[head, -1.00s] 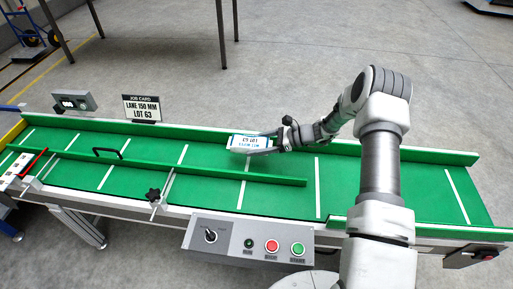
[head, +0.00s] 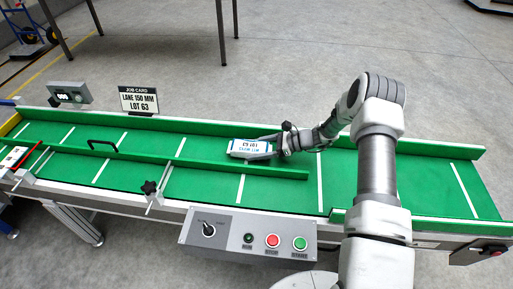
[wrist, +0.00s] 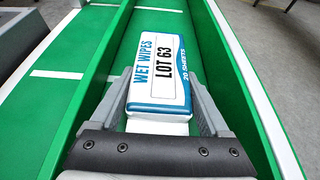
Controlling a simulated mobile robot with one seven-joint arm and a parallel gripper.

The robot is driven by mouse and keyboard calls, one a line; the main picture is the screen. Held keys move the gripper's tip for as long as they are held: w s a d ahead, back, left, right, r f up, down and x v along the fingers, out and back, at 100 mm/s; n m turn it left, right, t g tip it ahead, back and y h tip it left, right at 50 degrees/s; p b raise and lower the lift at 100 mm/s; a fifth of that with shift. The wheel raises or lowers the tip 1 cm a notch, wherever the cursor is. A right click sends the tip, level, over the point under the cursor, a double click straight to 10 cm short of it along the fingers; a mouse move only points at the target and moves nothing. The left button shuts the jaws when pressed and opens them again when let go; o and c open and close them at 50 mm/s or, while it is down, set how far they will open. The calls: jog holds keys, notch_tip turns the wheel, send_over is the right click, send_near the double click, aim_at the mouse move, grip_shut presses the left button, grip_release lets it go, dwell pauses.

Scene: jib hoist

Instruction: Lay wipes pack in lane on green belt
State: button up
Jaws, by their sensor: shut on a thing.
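A white and blue wipes pack (head: 249,148), marked WET WIPES, LOT 63 and 20 SHEETS in the wrist view (wrist: 163,68), is held in my gripper (wrist: 160,103). The grey fingers are on either side of its near end. In the head view my gripper (head: 268,147) reaches in from the right. The pack lies flat, lengthwise along the green belt (head: 215,180), in the lane between the back wall (head: 390,143) and the green divider rail (head: 200,164). Whether its underside touches the belt cannot be told.
A job card (head: 139,100) reading LANE 150 MM, LOT 63 stands behind the belt beside a grey display box (head: 69,94). A black handle (head: 102,146) and a black knob (head: 149,187) are to the left. A control panel (head: 248,236) is in front. The belt right of my gripper is clear.

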jog(key=shift+f, duration=0.35)
jog(key=shift+f+b, duration=0.3)
jog(key=shift+b, duration=0.05)
dwell(0.4)
jog(key=o, duration=1.3)
jog(key=shift+c, duration=0.2)
jog(key=p+v, duration=0.4)
jog(key=v, duration=1.3)
jog(key=shift+d, duration=0.2)
